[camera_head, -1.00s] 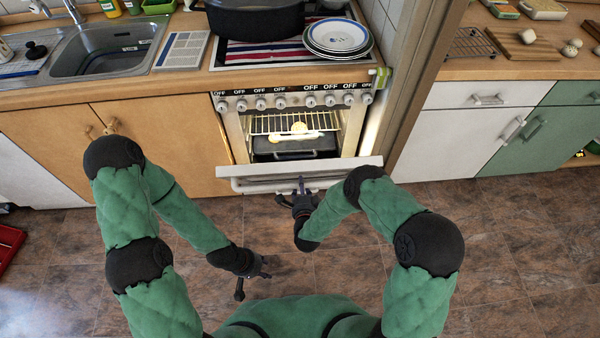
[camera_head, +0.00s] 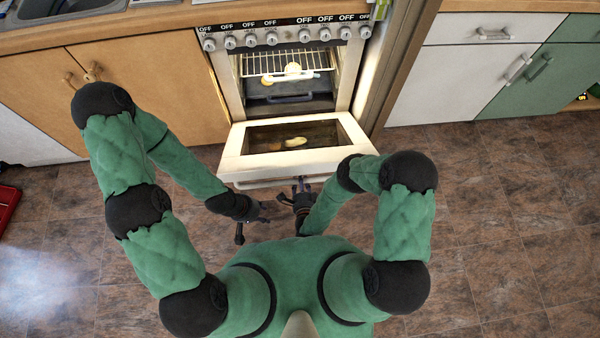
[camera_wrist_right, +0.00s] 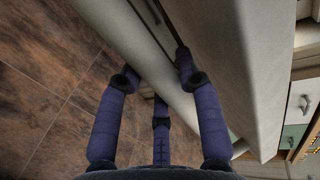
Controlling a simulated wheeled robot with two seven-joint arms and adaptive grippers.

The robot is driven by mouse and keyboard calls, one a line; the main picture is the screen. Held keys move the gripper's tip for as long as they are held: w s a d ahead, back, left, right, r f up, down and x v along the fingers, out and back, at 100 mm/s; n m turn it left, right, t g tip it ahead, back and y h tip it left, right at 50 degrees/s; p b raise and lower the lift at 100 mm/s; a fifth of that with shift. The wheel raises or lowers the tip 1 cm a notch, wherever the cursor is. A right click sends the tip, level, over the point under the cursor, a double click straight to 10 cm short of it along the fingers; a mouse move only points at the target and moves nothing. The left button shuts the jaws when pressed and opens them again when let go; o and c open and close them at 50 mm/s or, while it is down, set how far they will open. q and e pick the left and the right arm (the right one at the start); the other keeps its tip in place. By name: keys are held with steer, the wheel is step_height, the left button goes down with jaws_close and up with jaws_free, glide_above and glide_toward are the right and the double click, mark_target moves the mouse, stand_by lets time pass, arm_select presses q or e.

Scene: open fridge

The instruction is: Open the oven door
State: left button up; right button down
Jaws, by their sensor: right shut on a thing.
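The oven (camera_head: 222,76) has its white-framed door (camera_head: 232,148) folded far down toward me, with a glass pane (camera_head: 270,139) in it. The lit cavity holds a wire rack and a dark tray. The door's handle bar (camera_head: 252,184) runs along its near edge. My right gripper (camera_head: 301,184) is shut on the handle; in the right wrist view its purple fingers (camera_wrist_right: 158,85) are around the pale bar beside the door. My left gripper (camera_head: 262,211) hangs just left of it, empty and off the door; its fingers look apart.
Wooden cabinet doors (camera_head: 150,85) stand left of the oven. White drawers (camera_head: 450,80) and green drawers stand to the right. A red object (camera_head: 8,205) lies on the floor at far left. The tiled floor (camera_head: 500,230) is free at right.

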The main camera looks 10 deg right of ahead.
mark_target(300, 169)
steer(key=shift+s+f, duration=0.15)
steer(key=shift+f, duration=0.25)
steer(key=c, duration=1.1)
jaws_free()
steer(key=shift+r, duration=5)
